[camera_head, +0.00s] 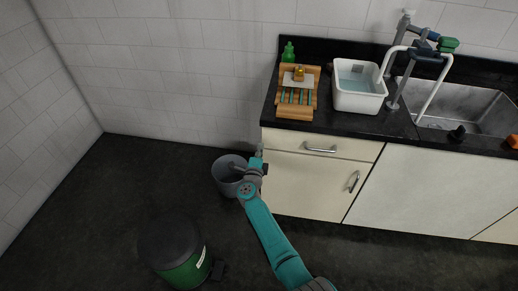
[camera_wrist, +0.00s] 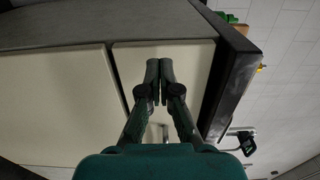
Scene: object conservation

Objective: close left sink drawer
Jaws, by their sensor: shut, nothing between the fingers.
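The left sink drawer (camera_head: 340,148) is the cream top front at the left end of the sink cabinet, with a metal handle (camera_head: 320,150). It looks flush or nearly flush with the cabinet; I cannot tell whether a small gap remains. In the wrist view the drawer front (camera_wrist: 198,62) lies between the dark counter edge and the door panel. My gripper (camera_head: 259,149) is at the drawer's left end in the head view. In the wrist view my gripper (camera_wrist: 159,64) is shut and empty, its tips over the drawer front. Contact cannot be told. The handle is partly hidden behind the fingers there.
Below the drawer is a cabinet door (camera_head: 300,185). The black counter (camera_head: 340,121) carries a wooden rack (camera_head: 296,111), a white basin (camera_head: 358,101) and a green bottle (camera_head: 288,52). A grey bucket (camera_head: 222,184) and a green-black bin (camera_head: 180,262) stand on the floor at left.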

